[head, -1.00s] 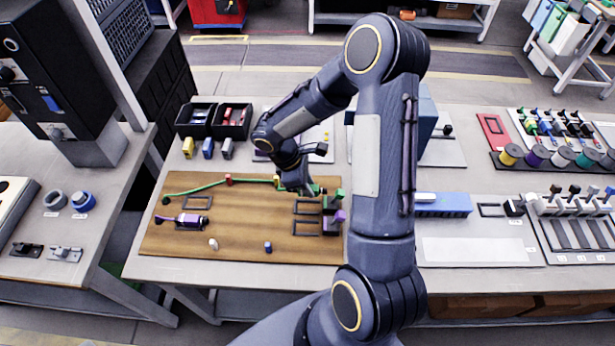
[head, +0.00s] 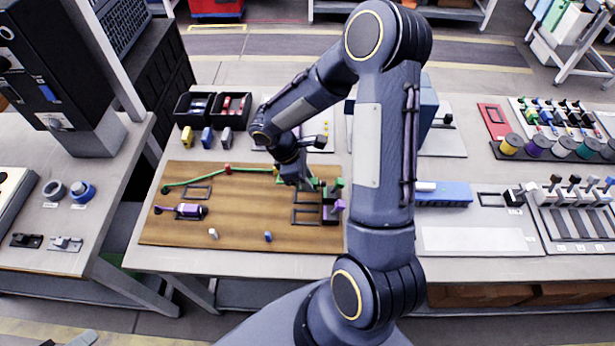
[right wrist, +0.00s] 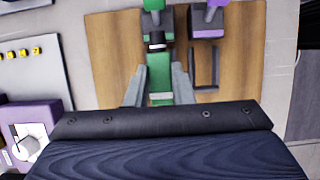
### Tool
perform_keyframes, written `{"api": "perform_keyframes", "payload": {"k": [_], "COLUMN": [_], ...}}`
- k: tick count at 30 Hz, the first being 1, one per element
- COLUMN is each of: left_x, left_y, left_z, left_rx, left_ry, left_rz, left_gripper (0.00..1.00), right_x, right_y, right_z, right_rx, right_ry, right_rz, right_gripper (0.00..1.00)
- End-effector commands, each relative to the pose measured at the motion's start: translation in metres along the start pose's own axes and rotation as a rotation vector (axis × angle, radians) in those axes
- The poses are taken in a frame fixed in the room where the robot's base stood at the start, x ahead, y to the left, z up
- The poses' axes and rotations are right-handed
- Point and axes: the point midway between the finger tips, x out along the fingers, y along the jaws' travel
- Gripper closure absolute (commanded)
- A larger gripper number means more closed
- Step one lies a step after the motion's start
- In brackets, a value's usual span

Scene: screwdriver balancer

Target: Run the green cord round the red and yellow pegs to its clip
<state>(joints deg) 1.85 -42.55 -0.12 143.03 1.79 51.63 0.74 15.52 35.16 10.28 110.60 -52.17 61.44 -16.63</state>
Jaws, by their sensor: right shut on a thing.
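The green cord (head: 200,179) runs from the left of the brown board, past the red peg (head: 228,169) and the yellow peg (head: 276,171), to my right gripper (head: 304,186). The side on which it passes each peg is too small to tell. My right gripper is shut on the cord's green end piece, which shows between the fingers in the right wrist view (right wrist: 160,78). The end piece points at the green clip (right wrist: 153,24), also in the head view (head: 335,186). Whether they touch is unclear.
A purple clip (right wrist: 208,22) stands beside the green clip. On the board (head: 175,234) lie a purple connector (head: 188,210), a white peg (head: 213,233) and a blue peg (head: 268,237). Two dark bins (head: 234,122) stand behind it. The board's front middle is mostly clear.

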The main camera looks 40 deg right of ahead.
Motion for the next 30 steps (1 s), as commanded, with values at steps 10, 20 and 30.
{"api": "perform_keyframes", "payload": {"k": [10, 20, 30], "left_x": [0.0, 0.007, 0.021], "left_y": [0.0, -0.003, -0.009], "left_z": [0.0, 0.004, 0.01], "left_rx": [0.0, 0.0, 0.0], "left_ry": [0.0, 0.0, 0.0], "left_rz": [0.0, 0.0, 0.0], "left_gripper": [0.64, 0.64, 0.64], "right_x": [0.0, 0.009, 0.025], "right_y": [0.0, 0.0, 0.0], "right_z": [0.0, -0.004, -0.011], "right_rx": [0.001, 0.001, 0.001], "right_ry": [0.0, 0.0, 0.0], "right_rz": [-0.001, -0.001, -0.001], "right_gripper": [0.99, 0.99, 0.99]}}
